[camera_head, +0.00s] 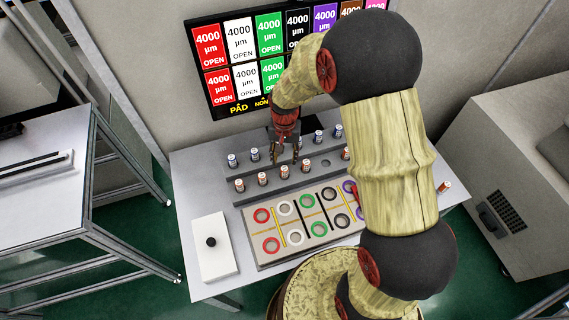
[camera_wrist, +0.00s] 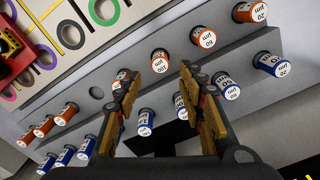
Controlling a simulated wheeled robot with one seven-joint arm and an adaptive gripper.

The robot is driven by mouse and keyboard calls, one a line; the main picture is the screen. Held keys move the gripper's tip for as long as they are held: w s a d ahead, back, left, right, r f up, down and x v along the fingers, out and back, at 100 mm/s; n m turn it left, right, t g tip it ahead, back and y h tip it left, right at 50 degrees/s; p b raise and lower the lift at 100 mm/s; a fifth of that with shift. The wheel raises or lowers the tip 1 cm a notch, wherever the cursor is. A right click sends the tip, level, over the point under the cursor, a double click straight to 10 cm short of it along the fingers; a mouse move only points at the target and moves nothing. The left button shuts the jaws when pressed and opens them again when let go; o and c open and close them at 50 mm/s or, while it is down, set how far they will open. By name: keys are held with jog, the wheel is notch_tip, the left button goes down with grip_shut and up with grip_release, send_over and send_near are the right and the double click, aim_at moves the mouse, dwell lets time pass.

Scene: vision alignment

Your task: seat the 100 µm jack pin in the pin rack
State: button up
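The grey pin rack (camera_head: 300,178) stands on the table with a back row of blue pins and a front row of orange pins. My gripper (camera_head: 284,158) is over the rack, pointing down, with its fingers apart and nothing between the tips (camera_wrist: 174,68). One blue pin (camera_wrist: 145,122) shows between the fingers in the wrist view; another (camera_wrist: 183,103), seemingly marked 100, is partly hidden by a finger. The orange row has an empty hole (camera_wrist: 97,92). An orange pin (camera_head: 444,186) is apart from the rack at the table's right; its label is unreadable.
A board of coloured rings (camera_head: 258,258) lies in front of the rack. A white block with a black knob (camera_head: 211,242) is at the left. A screen (camera_head: 215,110) stands behind the table. My arm hides the rack's right part.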

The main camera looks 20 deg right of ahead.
jog(key=s+r+n+t, duration=0.1)
jog(key=s+r, duration=0.3)
jog(key=r, duration=0.7)
jog(key=s+r+n+t, duration=0.1)
jog(key=s+r+t, duration=0.15)
jog(key=r, duration=0.75)
jog(key=s+r+n+t, duration=0.1)
jog(key=s+r, duration=0.3)
jog(key=s, duration=0.3)
jog(key=s+r+n+t, duration=0.1)
jog(key=s+r+n, duration=0.1)
jog(key=s+r, duration=0.3)
jog(key=s, duration=0.3)
jog(key=shift+s, duration=0.3)
notch_tip(320, 180, down, 6)
jog(key=b, duration=0.5)
jog(key=shift+r, duration=0.2)
jog(key=shift+c, duration=0.4)
